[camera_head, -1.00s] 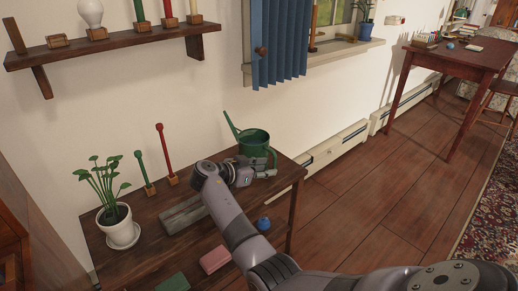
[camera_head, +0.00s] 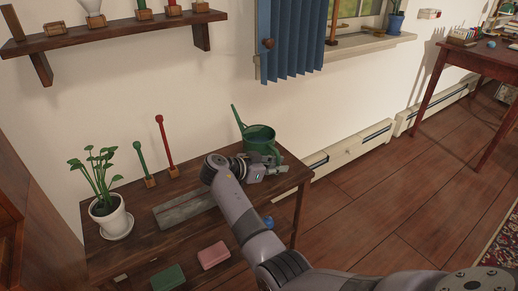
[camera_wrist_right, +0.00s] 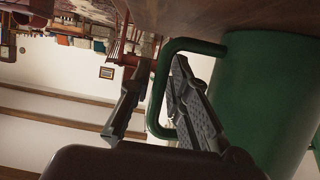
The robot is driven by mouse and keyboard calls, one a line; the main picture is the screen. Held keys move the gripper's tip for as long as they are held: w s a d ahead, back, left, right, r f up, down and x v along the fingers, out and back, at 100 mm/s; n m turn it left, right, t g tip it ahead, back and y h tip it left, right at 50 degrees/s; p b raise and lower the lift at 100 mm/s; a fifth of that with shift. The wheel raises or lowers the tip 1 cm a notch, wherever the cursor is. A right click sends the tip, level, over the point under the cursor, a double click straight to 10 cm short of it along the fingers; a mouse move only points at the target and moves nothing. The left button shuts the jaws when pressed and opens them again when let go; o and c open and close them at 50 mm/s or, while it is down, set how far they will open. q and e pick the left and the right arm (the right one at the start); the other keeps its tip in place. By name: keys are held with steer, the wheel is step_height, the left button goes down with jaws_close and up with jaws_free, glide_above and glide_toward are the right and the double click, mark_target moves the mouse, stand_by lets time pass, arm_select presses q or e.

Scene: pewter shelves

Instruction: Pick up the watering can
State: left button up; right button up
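The green watering can (camera_head: 259,136) stands upright at the right end of the dark wooden table, its spout pointing up to the left. In the right wrist view its green body (camera_wrist_right: 262,100) fills the right side. My right gripper (camera_head: 274,168) is at the near side of the can. In the wrist view the right gripper (camera_wrist_right: 150,75) is open, with the handle (camera_wrist_right: 156,95) between its fingers. One finger seems to reach inside the handle loop; whether either touches it I cannot tell. My left gripper is not in view.
A wall shelf (camera_head: 120,30) hangs above.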

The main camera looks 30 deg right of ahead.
jaws_close()
stand_by(0.5)
steer(key=shift+w+d+r, duration=0.1)
steer(key=shift+r, duration=0.1)
steer(key=shift+r, duration=0.1)
